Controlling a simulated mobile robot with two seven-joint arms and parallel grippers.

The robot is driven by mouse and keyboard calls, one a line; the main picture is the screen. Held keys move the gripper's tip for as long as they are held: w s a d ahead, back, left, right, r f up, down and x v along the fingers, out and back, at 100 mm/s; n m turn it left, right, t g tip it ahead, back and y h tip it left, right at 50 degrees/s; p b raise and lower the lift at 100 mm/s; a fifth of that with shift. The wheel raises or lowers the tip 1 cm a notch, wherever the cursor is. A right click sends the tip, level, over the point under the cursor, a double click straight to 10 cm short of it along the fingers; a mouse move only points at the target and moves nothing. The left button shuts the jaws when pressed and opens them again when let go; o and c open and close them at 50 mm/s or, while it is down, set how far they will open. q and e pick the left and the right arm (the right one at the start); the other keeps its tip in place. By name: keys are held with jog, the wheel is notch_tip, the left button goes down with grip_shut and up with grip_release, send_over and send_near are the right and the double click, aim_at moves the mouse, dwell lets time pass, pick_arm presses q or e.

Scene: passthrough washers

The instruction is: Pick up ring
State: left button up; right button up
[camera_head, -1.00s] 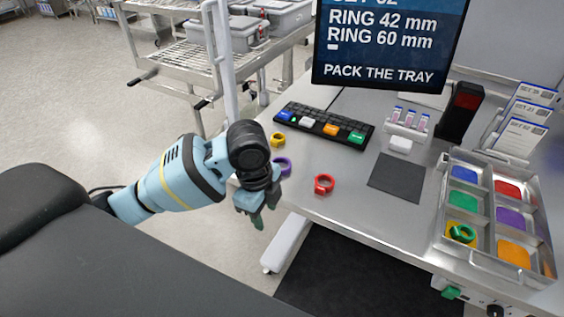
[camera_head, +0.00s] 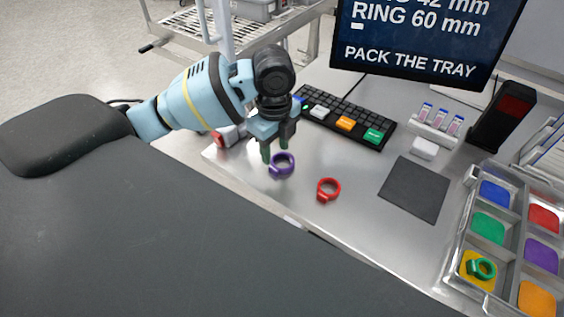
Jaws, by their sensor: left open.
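A purple ring (camera_head: 281,164) lies on the metal table, close below the fingertips of my left gripper (camera_head: 275,154). My left gripper is open, with its fingers pointing down; I cannot tell whether they touch the ring. A red ring (camera_head: 328,189) lies apart, to the right and nearer the table's front edge. A green ring (camera_head: 481,268) sits in the yellow compartment of the metal tray (camera_head: 459,232) at the right. The yellow ring is not visible now. My right gripper is not in view.
A keyboard (camera_head: 346,122) with coloured keys lies just behind my left gripper. A dark mat (camera_head: 414,189) lies right of the red ring. A monitor (camera_head: 422,32) and a rack of small vials (camera_head: 435,122) stand behind.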

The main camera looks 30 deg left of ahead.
aim_at(275, 167)
pick_arm(q)
jog(key=shift+s+f, duration=0.2)
jog(key=shift+f, duration=1.1)
jog(key=shift+s+f, duration=0.15)
jog(key=shift+f, duration=1.15)
grip_shut()
